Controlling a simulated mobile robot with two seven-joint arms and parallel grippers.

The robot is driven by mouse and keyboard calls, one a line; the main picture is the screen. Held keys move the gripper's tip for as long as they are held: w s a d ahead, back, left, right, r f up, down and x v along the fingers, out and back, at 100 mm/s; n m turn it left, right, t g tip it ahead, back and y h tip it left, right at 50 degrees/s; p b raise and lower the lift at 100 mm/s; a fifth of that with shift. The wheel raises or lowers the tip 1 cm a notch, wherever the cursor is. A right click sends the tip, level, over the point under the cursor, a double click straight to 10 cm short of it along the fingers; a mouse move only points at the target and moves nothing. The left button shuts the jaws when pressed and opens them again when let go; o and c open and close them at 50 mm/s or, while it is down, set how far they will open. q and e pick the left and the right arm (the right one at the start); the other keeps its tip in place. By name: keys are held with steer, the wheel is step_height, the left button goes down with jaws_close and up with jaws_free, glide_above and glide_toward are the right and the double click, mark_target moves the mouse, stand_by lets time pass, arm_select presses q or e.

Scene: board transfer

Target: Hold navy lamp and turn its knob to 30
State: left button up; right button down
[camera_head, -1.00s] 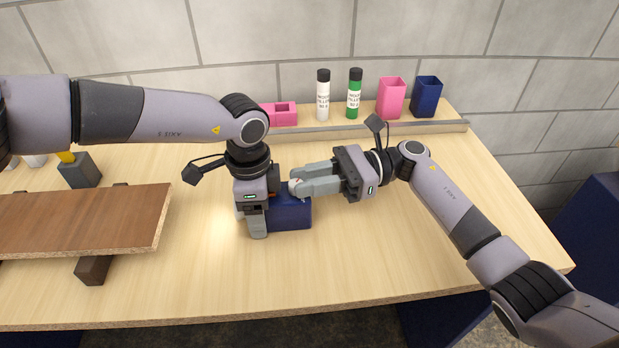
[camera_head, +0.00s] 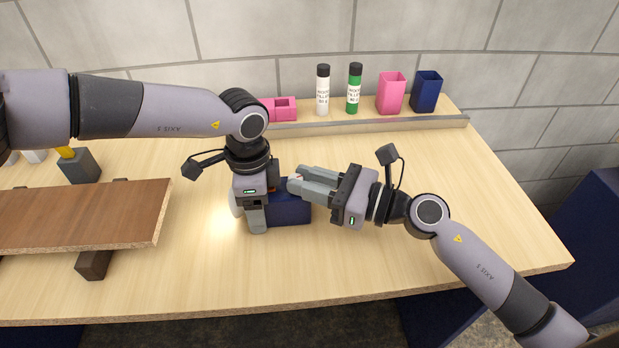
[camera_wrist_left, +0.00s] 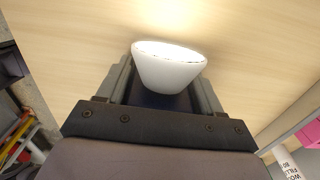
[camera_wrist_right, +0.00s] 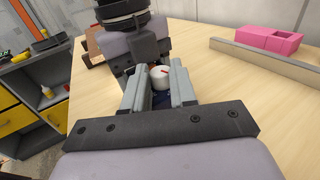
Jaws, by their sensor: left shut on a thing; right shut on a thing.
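The navy lamp (camera_head: 290,209) is on the table, partly hidden by my grippers in the head view. Its white shade (camera_wrist_left: 168,70) fills the middle of the left wrist view and casts a warm glow on the wood. My left gripper (camera_head: 257,222) comes down from above and is shut on the lamp's body. The lamp's white knob (camera_wrist_right: 160,77), with a red mark, shows between the fingers in the right wrist view. My right gripper (camera_head: 297,181) reaches in from the right and is shut on the knob. I cannot read any dial number.
A brown board (camera_head: 90,216) lies on dark supports at the left. A back shelf (camera_head: 430,121) holds a pink block (camera_head: 285,108), a white bottle (camera_head: 323,92), a green bottle (camera_head: 354,90), a pink cup (camera_head: 391,94) and a navy cup (camera_head: 427,92). The table's right side is clear.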

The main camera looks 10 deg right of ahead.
steer(key=shift+s+f+m+t+h, duration=0.1)
steer(key=shift+f+m+t+h, duration=0.2)
steer(key=shift+m+t+h, duration=0.25)
steer(key=shift+t, duration=0.35)
steer(key=shift+r, duration=0.1)
steer(key=c, duration=0.9)
jaws_free()
steer(key=shift+r, duration=0.1)
steer(key=v, duration=1.2)
steer(key=shift+s, duration=0.1)
